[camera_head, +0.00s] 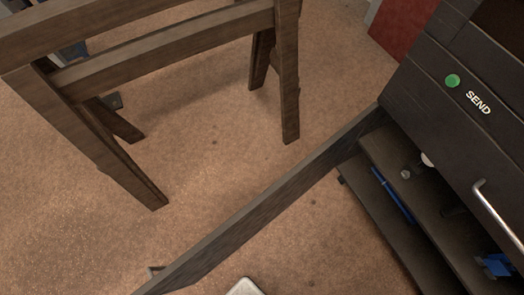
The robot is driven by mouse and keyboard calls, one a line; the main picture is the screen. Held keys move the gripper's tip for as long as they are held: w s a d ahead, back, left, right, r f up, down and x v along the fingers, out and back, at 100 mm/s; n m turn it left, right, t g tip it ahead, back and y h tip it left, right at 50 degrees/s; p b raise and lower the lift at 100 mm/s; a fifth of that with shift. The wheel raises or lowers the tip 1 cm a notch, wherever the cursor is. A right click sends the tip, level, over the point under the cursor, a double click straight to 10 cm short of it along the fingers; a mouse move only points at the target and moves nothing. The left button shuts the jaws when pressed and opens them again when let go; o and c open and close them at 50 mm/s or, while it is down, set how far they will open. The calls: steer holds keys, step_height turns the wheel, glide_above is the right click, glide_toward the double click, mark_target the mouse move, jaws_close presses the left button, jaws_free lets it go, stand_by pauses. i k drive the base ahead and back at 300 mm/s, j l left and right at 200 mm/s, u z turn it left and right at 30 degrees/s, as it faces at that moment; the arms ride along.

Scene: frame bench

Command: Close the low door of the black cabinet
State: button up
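The black cabinet (455,130) stands at the right, with a green button and the word SEND on its front. Its low door (265,210) stands wide open. It swings out from the cabinet front toward the lower left, and I see it mostly edge-on from above. My gripper is not clearly in view; a pale rounded piece (244,287) at the bottom edge may be part of my arm.
A brown wooden trestle (165,55) stands on the carpet at the upper left, apart from the door. A blue pen-like item (391,194) and a blue object (497,264) lie on the shelves. Open carpet (215,165) lies between trestle and door.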

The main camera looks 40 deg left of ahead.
mark_target(192, 266)
steer(key=k+j, duration=0.2)
steer(key=k, duration=0.25)
steer(key=k+j, duration=0.25)
steer(key=k, duration=0.2)
steer(key=k+j, duration=0.1)
steer(key=j, duration=0.4)
steer(key=k+j, duration=0.1)
steer(key=j, duration=0.4)
steer(key=k+j+z, duration=0.1)
steer(key=j, duration=0.45)
